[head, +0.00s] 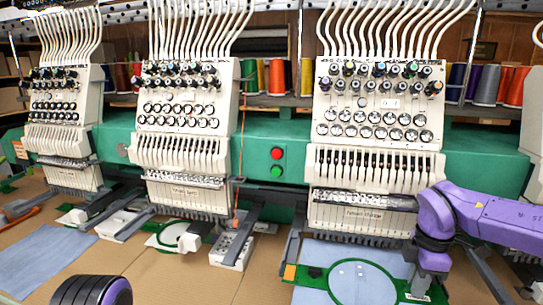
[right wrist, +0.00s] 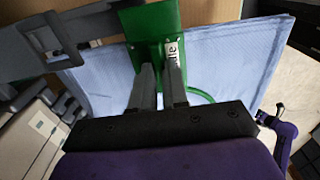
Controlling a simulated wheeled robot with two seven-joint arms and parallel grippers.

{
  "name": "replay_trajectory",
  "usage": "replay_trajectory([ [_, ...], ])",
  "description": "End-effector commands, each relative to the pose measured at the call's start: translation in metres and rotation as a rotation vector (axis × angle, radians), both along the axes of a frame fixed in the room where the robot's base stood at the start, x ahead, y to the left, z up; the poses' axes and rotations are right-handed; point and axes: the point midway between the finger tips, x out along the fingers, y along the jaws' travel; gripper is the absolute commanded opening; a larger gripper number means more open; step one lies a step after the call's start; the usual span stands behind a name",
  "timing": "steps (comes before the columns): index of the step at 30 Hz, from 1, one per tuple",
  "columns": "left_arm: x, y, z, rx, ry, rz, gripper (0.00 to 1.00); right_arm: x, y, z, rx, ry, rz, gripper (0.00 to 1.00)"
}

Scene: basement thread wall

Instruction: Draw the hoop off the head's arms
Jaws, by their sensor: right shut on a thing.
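The green hoop (head: 393,276) holds light blue cloth (head: 345,283) below the right-hand embroidery head (head: 375,140). One dark grey arm of that head (head: 294,240) runs down to the hoop's left bracket, by an orange patch. Another grey arm (head: 485,272) lies to the right of the hoop. My right gripper (head: 422,285) is shut on the hoop's right-hand green bracket. In the right wrist view its two fingers (right wrist: 158,92) close on the green bracket (right wrist: 153,25), beside a white label. Whether the bracket still sits on the arms cannot be told. My left gripper is out of view.
A red and a green button (head: 277,162) sit on the green beam. The brown table (head: 205,285) is bare in front.

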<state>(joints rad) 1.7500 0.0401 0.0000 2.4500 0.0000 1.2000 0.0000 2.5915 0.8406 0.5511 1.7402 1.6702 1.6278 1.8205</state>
Motion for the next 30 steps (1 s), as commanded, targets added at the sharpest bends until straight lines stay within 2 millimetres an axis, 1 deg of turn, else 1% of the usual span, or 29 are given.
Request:
replay_trajectory([
  [1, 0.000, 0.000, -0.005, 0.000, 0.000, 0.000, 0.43, -0.005, 0.001, -0.002, 0.001, -0.002, 0.000, 0.00],
  [13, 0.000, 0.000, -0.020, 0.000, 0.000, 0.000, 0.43, -0.041, 0.010, -0.001, 0.001, -0.002, 0.001, 0.00],
  [16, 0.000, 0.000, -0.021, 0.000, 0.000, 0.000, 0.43, -0.045, 0.011, 0.000, 0.001, -0.001, 0.000, 0.00],
  [23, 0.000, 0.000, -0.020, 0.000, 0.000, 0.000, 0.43, -0.046, 0.011, 0.001, 0.000, 0.000, -0.001, 0.00],
  [26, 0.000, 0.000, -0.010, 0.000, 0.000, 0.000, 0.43, -0.046, 0.011, 0.011, 0.001, -0.001, 0.000, 0.00],
  [30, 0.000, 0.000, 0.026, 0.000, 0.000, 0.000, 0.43, -0.045, 0.011, 0.047, 0.001, -0.001, 0.000, 0.00],
])
